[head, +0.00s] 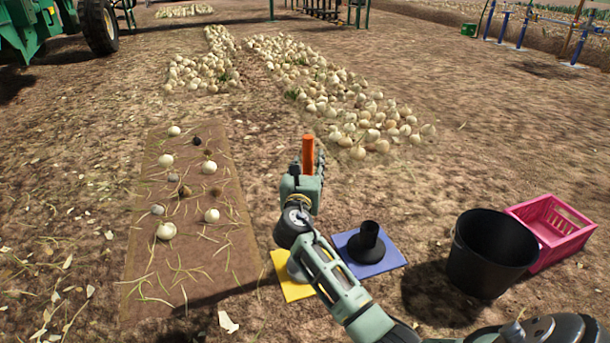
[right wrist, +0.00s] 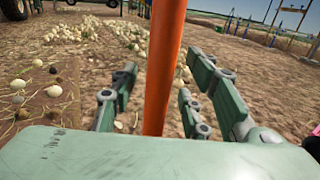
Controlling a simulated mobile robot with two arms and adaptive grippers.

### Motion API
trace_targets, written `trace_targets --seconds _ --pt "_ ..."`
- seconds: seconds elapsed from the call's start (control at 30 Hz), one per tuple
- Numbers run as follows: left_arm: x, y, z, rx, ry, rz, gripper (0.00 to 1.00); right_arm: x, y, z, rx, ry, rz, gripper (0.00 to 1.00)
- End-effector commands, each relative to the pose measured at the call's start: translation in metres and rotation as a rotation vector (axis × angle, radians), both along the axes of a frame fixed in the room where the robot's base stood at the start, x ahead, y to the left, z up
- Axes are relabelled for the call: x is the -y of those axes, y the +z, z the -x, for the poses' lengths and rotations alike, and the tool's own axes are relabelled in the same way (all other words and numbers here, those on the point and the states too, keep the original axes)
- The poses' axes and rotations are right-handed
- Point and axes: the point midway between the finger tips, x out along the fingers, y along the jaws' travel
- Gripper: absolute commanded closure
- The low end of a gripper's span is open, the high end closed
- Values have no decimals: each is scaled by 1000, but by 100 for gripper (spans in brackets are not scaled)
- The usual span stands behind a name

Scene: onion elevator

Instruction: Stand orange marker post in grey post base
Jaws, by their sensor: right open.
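The orange marker post (head: 308,152) stands upright, with its upper end showing above my right gripper. Its lower part is hidden behind my gripper and arm in the head view. In the right wrist view the post (right wrist: 164,70) passes between the spread fingers of my right gripper (right wrist: 160,95). These fingers are open, with gaps on both sides of the post. My right gripper (head: 306,172) also shows in the head view. A dark post base (head: 367,243) with a short upright socket stands on a blue mat. My left gripper is out of view.
A yellow mat (head: 296,290) lies partly under my right arm in the picture. A black bucket (head: 490,265) and a pink crate (head: 552,232) stand at right. A brown cloth (head: 190,270) with onions lies at left. Onion heaps (head: 335,100) lie beyond.

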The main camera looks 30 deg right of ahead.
Motion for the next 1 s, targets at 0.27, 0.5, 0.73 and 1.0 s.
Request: trace_targets --seconds 0.27,0.5,0.73,1.0 --pt "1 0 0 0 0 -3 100 -37 -1 43 0 4 -4 57" --pt "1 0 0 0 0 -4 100 -64 0 74 1 3 1 57" --pt "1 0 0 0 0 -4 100 -73 1 85 1 1 0 57" --pt "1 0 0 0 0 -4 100 -73 1 85 2 1 1 57"
